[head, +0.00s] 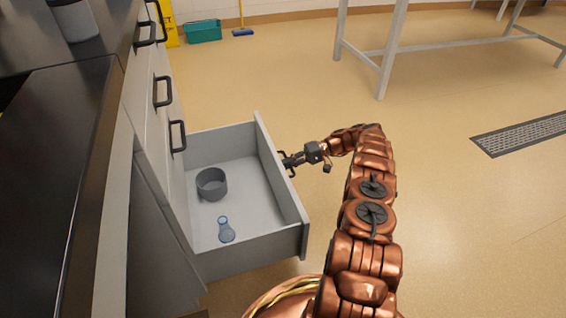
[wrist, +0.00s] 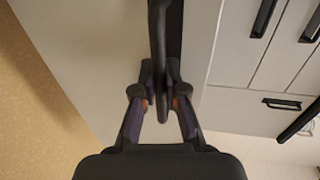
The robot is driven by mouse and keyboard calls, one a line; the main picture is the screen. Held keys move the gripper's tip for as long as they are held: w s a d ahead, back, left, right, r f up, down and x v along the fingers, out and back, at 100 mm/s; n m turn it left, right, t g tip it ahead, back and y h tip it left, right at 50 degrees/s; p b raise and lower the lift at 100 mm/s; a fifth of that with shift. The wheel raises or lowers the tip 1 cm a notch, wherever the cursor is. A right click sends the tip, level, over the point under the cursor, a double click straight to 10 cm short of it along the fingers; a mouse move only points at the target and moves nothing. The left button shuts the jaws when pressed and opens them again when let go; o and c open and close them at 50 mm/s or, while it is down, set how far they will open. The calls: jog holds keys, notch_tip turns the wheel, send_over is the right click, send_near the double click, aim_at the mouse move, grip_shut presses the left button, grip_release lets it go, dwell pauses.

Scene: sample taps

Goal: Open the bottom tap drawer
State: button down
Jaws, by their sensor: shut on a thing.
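The bottom drawer (head: 279,180) of the grey cabinet is pulled well out in the head view, its inside showing. A grey round pot (head: 211,184) and a small blue flask (head: 226,230) stand upright in it. My gripper (head: 289,163) is at the outer face of the drawer front. In the wrist view, my gripper (wrist: 160,103) has its two fingers closed on either side of the dark drawer handle (wrist: 158,45). The far part of the handle is cut off by the picture edge.
Closed drawers with black handles (head: 177,136) are above the open one. A dark worktop (head: 62,120) lies at left. A white-legged table (head: 390,50), a teal bin (head: 203,31) and a floor drain (head: 520,134) stand apart.

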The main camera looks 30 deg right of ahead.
jog(key=shift+d, duration=0.3)
jog(key=c, duration=1.2)
grip_release()
jog(key=shift+r, duration=0.15)
